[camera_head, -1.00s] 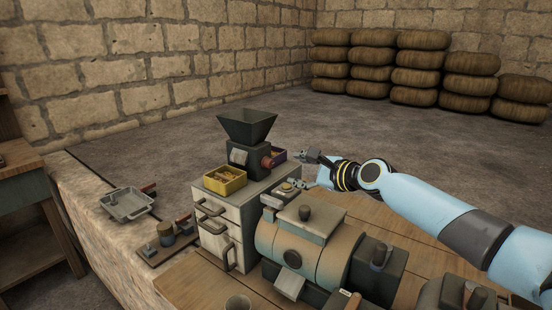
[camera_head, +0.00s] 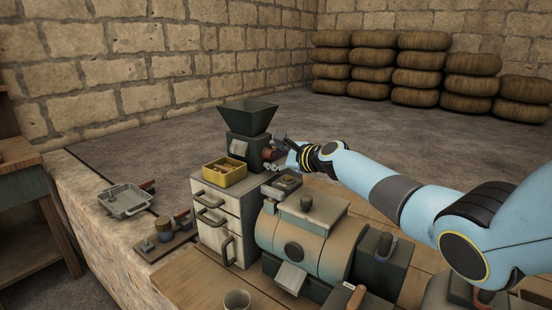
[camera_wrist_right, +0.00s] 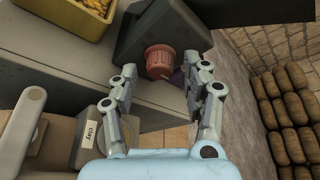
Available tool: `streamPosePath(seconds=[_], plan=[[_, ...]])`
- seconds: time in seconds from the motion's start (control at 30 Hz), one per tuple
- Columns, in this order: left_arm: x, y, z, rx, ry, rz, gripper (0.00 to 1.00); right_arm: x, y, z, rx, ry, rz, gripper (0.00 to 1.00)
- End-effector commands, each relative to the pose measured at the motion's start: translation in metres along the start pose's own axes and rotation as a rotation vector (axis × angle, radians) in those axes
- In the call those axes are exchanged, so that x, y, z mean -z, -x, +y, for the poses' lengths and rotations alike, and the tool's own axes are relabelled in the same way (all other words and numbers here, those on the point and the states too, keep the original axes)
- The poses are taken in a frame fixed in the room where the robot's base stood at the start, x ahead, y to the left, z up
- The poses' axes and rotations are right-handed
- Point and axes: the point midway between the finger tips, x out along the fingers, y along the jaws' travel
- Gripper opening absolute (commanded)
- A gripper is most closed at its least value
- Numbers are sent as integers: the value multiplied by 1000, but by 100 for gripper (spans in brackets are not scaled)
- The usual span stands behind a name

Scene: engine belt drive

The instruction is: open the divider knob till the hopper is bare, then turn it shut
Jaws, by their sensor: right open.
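The dark grey hopper (camera_head: 248,116) flares open on top of a dark divider body (camera_head: 240,150) on the white drawer cabinet. Its inside looks dark, and I cannot tell what it holds. The red-brown divider knob (camera_head: 268,154) sticks out of the body's right side; in the right wrist view the knob (camera_wrist_right: 160,60) is a ribbed reddish cylinder. My right gripper (camera_wrist_right: 165,75) is open, its fingers on either side of the knob's end, with gaps showing. In the head view the right gripper (camera_head: 279,151) is beside the knob. My left gripper is not in view.
A yellow tray (camera_head: 239,178) with yellowish pieces stands on the cabinet (camera_head: 231,209), left of the divider. A large tan and grey machine (camera_head: 300,245) stands in front. A metal tray (camera_head: 124,201) lies on the stone ledge.

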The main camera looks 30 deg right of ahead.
Motion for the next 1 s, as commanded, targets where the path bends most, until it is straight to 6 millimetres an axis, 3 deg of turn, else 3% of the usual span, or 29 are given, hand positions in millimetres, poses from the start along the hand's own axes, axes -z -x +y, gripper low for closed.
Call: streamPosePath(seconds=[0.07, 0.4, 0.73, 1.0], plan=[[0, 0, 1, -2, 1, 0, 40, 0, 0, 0, 0, 0, 0, 45], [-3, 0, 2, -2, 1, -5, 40, 0, 0, 0, 0, 0, 0, 1], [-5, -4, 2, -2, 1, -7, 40, 1, 0, 1, 12, 33, 1, 0], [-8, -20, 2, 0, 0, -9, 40, 3, 0, 4, 68, 178, 5, 0]])
